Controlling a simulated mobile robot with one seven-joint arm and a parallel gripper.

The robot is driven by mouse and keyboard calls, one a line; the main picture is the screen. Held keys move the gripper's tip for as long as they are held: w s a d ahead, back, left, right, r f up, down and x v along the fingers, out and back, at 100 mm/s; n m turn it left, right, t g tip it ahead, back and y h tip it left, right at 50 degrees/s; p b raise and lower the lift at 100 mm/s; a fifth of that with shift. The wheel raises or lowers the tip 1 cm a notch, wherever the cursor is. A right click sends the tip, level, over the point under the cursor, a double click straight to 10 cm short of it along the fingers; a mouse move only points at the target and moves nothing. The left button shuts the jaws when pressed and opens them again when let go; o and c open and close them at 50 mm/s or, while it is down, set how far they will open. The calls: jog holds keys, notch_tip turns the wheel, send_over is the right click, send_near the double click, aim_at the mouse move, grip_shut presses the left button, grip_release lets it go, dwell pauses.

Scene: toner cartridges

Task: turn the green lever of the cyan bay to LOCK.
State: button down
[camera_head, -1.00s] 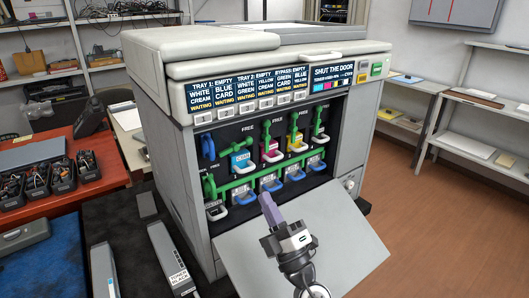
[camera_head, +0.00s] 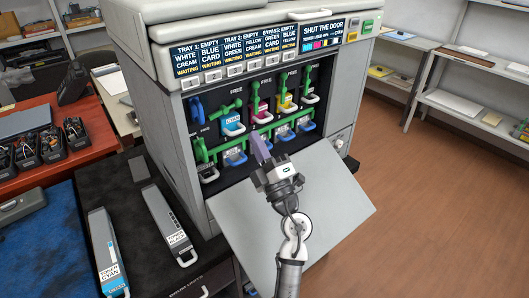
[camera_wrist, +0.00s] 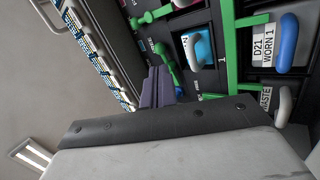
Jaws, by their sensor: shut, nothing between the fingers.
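The cyan bay holds a cyan cartridge (camera_head: 233,123) in the open printer; its blue label also shows in the wrist view (camera_wrist: 203,48). Its green lever (camera_head: 232,108) sits just above the cartridge, below a FREE label, and looks slanted; its exact setting is too small to tell. My gripper (camera_head: 260,147) is shut and empty, its purple fingers pointing at the bays from below and right of the cyan bay. In the wrist view the fingertips (camera_wrist: 159,73) appear close to a green lever part (camera_wrist: 165,56); I cannot tell whether they touch.
Magenta (camera_head: 260,110) and yellow (camera_head: 287,101) bays with green levers stand to the right. A green bar (camera_head: 262,135) and lower units with blue handles lie below. The door (camera_head: 300,205) hangs open under my gripper. Loose cyan (camera_head: 106,250) and black (camera_head: 170,225) toners lie left.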

aim_at(225, 109)
jog(key=p+x, duration=0.1)
jog(key=x, duration=0.6)
jog(key=shift+p, duration=0.3)
